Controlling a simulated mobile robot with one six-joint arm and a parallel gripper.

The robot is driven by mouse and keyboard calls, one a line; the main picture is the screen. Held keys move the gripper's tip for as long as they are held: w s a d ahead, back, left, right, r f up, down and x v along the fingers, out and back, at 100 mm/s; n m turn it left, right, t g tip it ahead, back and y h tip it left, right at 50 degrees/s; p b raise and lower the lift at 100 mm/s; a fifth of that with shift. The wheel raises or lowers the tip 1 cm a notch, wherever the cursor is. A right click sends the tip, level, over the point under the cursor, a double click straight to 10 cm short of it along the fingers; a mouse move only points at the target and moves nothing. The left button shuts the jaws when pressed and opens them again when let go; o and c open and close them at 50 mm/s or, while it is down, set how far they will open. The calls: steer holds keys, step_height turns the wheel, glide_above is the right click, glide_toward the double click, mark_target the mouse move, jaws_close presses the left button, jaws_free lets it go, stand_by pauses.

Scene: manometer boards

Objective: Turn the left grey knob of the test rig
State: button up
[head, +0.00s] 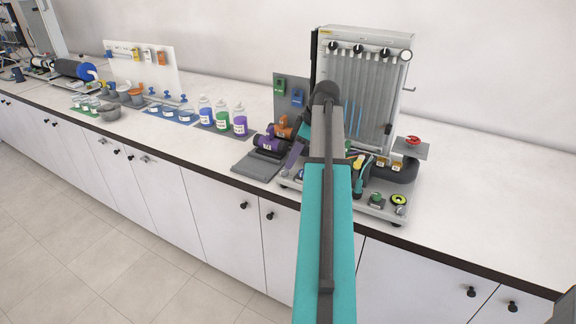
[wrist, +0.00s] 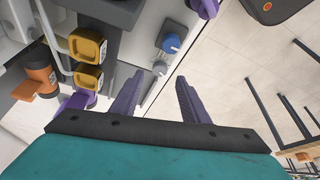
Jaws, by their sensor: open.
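The test rig (head: 360,85) is a tall ribbed manometer panel on a pale base at the counter's right part. In the wrist view, a small pale grey round part (wrist: 160,68) lies beyond and between my fingertips, beside a blue knob (wrist: 171,43) on a grey mount. I cannot tell for sure whether it is the left grey knob. My gripper (wrist: 159,80) has purple fingers, spread apart with nothing between them. It seems apart from the round part. In the head view, my arm covers part of the rig and its base's left side.
Two yellow blocks (wrist: 87,60) and an orange fitting (wrist: 38,80) stand left of my fingers in the wrist view. A green knob (head: 376,200) and a yellow-and-black one (head: 399,201) sit at the base's right front. Bottles (head: 222,118) stand left.

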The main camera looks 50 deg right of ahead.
mark_target(285, 170)
steer(key=shift+p+x, duration=0.45)
steer(key=shift+x, duration=2.2)
jaws_close()
